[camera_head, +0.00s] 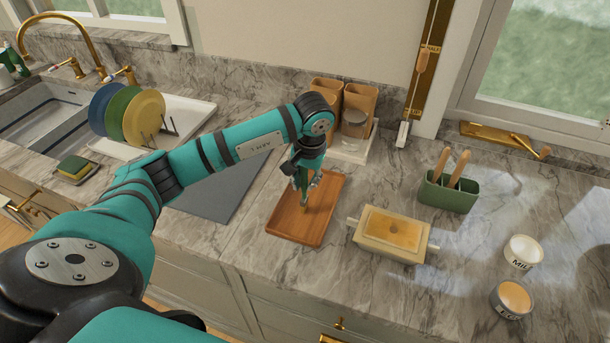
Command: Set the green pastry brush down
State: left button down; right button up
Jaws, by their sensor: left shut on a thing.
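My left gripper (307,182) reaches in from the left and points down over a brown wooden tray (283,222). It is shut on the green pastry brush (305,201), which hangs roughly upright below the fingers over the tray. The brush is small here and partly hidden by the fingers. I cannot tell whether its lower end touches the tray. My right gripper is not in view.
A cream box (392,234) with handles stands just right of the tray. A green utensil holder (447,192), two bowls (523,252) and a dish rack with plates (143,117) stand on the marble counter. Wooden containers (358,97) stand behind; a grey mat (215,190) lies left.

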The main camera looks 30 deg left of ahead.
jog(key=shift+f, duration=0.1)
pick_arm(q)
jog(key=shift+f, duration=0.15)
jog(key=c, duration=1.2)
grip_release()
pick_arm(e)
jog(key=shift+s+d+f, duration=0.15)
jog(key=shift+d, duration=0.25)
pick_arm(q)
jog(key=shift+r, duration=0.35)
jog(key=r, duration=0.1)
jog(key=r+b, duration=0.2)
jog(key=r, duration=0.1)
jog(key=shift+s+d, duration=0.1)
jog(key=shift+d, duration=0.2)
notch_tip(320, 180, up, 8)
jog(key=b, duration=0.2)
send_over(307, 171)
jog(key=s+d, duration=0.1)
jog(key=shift+d+f, duration=0.1)
jog(key=shift+f, duration=0.1)
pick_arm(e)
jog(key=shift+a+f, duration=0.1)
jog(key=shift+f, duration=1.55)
